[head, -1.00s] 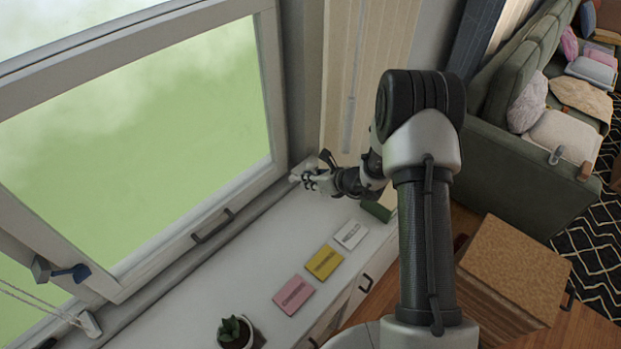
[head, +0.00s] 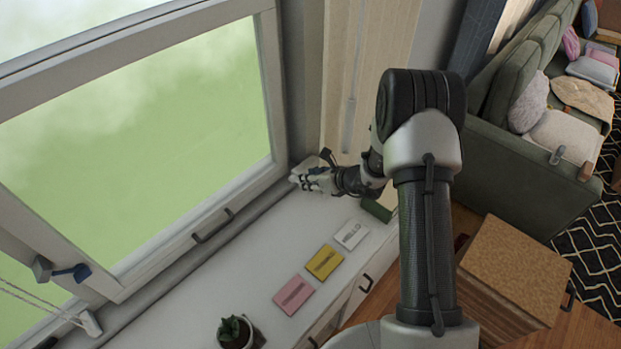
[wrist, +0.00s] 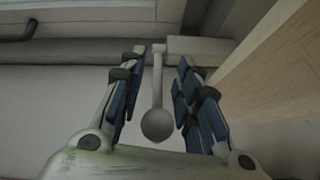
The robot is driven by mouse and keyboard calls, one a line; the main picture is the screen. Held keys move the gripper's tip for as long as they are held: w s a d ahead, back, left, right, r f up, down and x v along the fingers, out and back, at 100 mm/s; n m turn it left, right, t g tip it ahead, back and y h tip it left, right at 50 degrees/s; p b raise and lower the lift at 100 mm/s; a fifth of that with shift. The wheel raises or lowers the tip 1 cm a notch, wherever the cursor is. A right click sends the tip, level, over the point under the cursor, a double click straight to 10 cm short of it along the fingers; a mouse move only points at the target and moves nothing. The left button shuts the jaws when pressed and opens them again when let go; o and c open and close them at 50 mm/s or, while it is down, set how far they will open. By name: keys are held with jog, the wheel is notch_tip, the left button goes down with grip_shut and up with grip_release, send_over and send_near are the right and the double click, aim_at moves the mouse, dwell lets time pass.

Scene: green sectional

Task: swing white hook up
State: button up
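The white hook (wrist: 158,100), a thin pale lever with a round knob on its end, shows in the wrist view. Its knob points toward my palm, and its far end meets the pale frame strip. My gripper (wrist: 161,58) is open, with its blue-padded fingers on either side of the hook. Gaps show between the hook and both fingers. In the head view my gripper (head: 305,182) is at the far corner of the white sill, by the window frame. The hook cannot be clearly told from the gripper there.
A blue hook (head: 70,272) sits on the window frame at left. Pink (head: 294,295), yellow (head: 324,263) and white (head: 351,234) cards lie on the sill. A potted plant (head: 235,333) stands in front. A pale panel (wrist: 268,75) rises close to the gripper's right.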

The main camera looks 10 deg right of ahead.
jog(key=v, duration=1.2)
